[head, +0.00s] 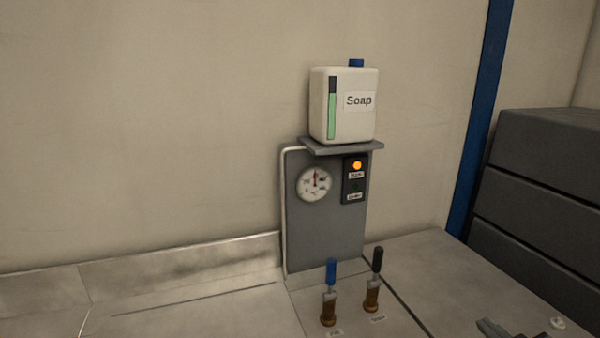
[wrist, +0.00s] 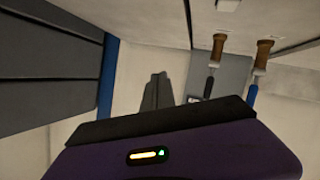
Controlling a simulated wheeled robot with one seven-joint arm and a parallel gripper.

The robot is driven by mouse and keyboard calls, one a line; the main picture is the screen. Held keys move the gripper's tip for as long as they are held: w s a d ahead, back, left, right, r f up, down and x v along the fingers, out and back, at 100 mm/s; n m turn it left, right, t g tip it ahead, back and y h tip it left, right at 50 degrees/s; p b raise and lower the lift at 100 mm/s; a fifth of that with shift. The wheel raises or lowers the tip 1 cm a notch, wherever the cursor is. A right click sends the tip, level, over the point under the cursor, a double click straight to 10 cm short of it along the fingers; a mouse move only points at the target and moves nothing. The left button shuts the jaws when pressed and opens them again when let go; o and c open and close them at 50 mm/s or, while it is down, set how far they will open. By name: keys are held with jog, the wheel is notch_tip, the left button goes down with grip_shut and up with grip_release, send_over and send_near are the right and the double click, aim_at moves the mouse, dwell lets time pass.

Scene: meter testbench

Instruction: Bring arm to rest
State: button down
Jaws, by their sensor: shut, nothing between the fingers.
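My gripper (wrist: 157,78) shows in the wrist view as two dark fingers closed together beyond its purple body, with nothing between them. In the head view, a small grey part (head: 490,327) at the bottom right edge looks like its tip; the rest of the arm is out of frame. The gripper is apart from the panel and the valves.
A grey panel (head: 335,235) with a gauge (head: 314,184) and a lit orange lamp (head: 357,165) stands against the wall. A soap container (head: 344,122) sits on its shelf. Blue-handled (head: 330,275) and black-handled (head: 376,262) valves stand in front. Dark grey drawers (head: 545,160) are right.

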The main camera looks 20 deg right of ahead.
jog(key=s+a+f+y, duration=0.2)
jog(key=s+a, duration=1.1)
jog(key=s+a+f+m+t+y, duration=0.1)
jog(key=s+a+y, duration=0.1)
jog(key=s+a, duration=1.1)
jog(key=shift+s+a+f+t+y, duration=0.3)
jog(key=shift+s+a+f, duration=0.05)
jog(key=shift+a, duration=0.45)
